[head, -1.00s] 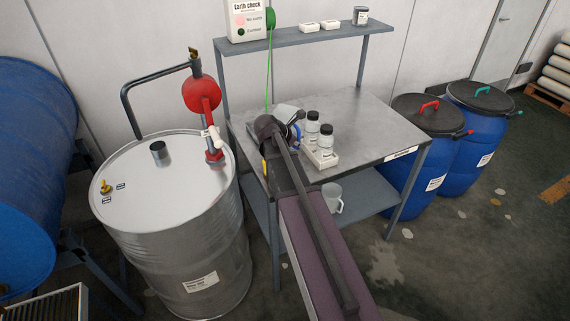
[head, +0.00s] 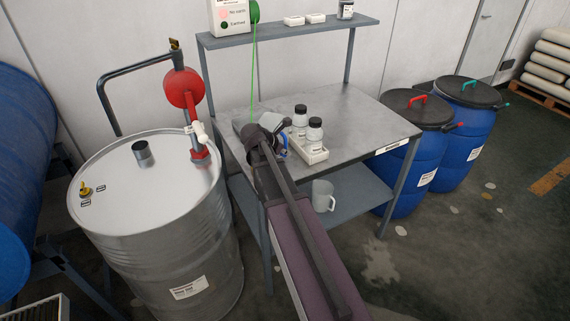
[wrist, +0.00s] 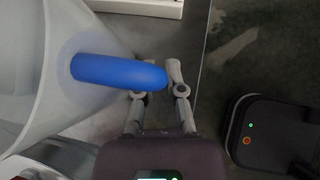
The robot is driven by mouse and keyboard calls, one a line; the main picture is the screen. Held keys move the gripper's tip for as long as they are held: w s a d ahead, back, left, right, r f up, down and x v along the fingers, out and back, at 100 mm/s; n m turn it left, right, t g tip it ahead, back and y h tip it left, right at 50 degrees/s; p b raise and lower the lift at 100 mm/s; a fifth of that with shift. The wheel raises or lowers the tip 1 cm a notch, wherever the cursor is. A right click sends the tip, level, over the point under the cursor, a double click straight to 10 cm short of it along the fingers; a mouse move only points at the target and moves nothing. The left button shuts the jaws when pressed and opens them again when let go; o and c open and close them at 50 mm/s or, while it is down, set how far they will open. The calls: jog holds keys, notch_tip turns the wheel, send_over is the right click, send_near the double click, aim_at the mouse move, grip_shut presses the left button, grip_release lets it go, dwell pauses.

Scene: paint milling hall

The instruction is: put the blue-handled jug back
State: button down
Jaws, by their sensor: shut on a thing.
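The jug is pale and translucent, with a blue handle. In the head view the jug (head: 273,121) is at the front left of the bench top (head: 362,112), partly hidden by my arm. Its blue handle (head: 283,142) faces right. In the wrist view the jug's wall (wrist: 30,75) fills the left side, and the blue handle (wrist: 115,70) reaches between my fingers. My gripper (wrist: 160,88) is shut on the handle's end. In the head view my gripper (head: 270,141) is mostly hidden behind my wrist. I cannot tell whether the jug touches the bench.
A white tray (head: 318,156) with two dark-capped bottles stands close right of the jug. A green cable (head: 254,75) hangs from the earth-check box (head: 231,16). A steel drum (head: 150,215) with a red pump stands left. A mug (head: 323,196) sits on the lower shelf.

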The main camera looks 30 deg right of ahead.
jog(key=shift+f, duration=0.1)
dwell(0.3)
jog(key=shift+f+b, duration=1.85)
jog(key=shift+b, duration=0.05)
jog(key=shift+f, duration=0.15)
jog(key=c, duration=0.7)
grip_release()
jog(key=shift+c, duration=0.2)
jog(key=shift+r, duration=0.2)
jog(key=shift+p+v, duration=0.7)
jog(key=shift+v, duration=0.15)
jog(key=p+v, duration=0.7)
jog(key=v, duration=0.3)
jog(key=shift+s+a, duration=0.15)
